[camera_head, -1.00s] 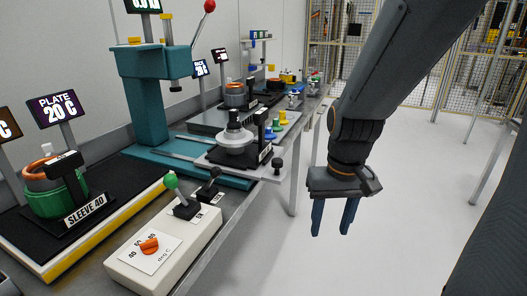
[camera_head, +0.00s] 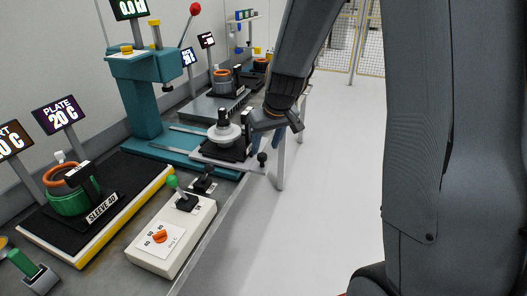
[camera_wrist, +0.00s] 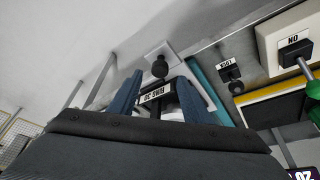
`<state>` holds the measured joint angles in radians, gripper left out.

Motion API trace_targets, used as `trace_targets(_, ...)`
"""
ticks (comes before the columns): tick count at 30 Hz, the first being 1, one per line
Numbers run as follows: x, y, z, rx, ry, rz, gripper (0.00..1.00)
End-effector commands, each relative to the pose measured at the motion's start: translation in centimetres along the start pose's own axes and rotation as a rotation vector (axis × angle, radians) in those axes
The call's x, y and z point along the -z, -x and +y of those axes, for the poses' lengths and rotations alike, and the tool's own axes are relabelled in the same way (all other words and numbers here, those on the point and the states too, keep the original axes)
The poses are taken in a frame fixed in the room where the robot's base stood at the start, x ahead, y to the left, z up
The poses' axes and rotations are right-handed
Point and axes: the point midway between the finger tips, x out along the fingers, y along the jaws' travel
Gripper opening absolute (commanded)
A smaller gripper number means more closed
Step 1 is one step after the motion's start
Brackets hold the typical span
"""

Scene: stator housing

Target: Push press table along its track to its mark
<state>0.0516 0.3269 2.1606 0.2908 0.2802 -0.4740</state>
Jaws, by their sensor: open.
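The press table (camera_head: 204,155) is a light grey plate in front of the teal press (camera_head: 143,100). It carries a black fixture with a pale round part (camera_head: 224,133) and has a black ball knob (camera_head: 262,157) at its front corner. The teal track (camera_head: 172,151) runs back under the press head. My gripper (camera_head: 268,142) is open and empty, just right of the fixture and near the knob. In the wrist view the knob (camera_wrist: 160,67) shows between the blue fingertips (camera_wrist: 160,80); contact cannot be told. I cannot make out the mark.
A control box (camera_head: 170,240) with a green-topped lever and an orange dial stands in front of the press. A heater plate with a green sleeve fixture (camera_head: 70,203) is at left. Further stations stand behind. The floor right of the bench is clear.

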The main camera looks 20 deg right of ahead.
Motion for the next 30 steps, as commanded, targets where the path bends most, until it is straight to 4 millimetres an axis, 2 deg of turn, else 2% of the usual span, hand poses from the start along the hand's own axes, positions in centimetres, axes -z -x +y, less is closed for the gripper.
trace_targets(3,-0.1,-1.8,0.0,0.001,-0.001,-0.003,0.44)
trace_targets(10,-0.1,-4.5,0.0,0.001,-0.001,-0.002,0.44)
trace_targets(15,0.0,-5.2,0.0,0.000,-0.001,0.000,0.44)
trace_targets(23,0.0,-5.3,0.0,0.000,-0.001,0.000,0.44)
trace_targets(30,0.0,-5.3,0.0,0.000,-0.001,0.000,0.06)
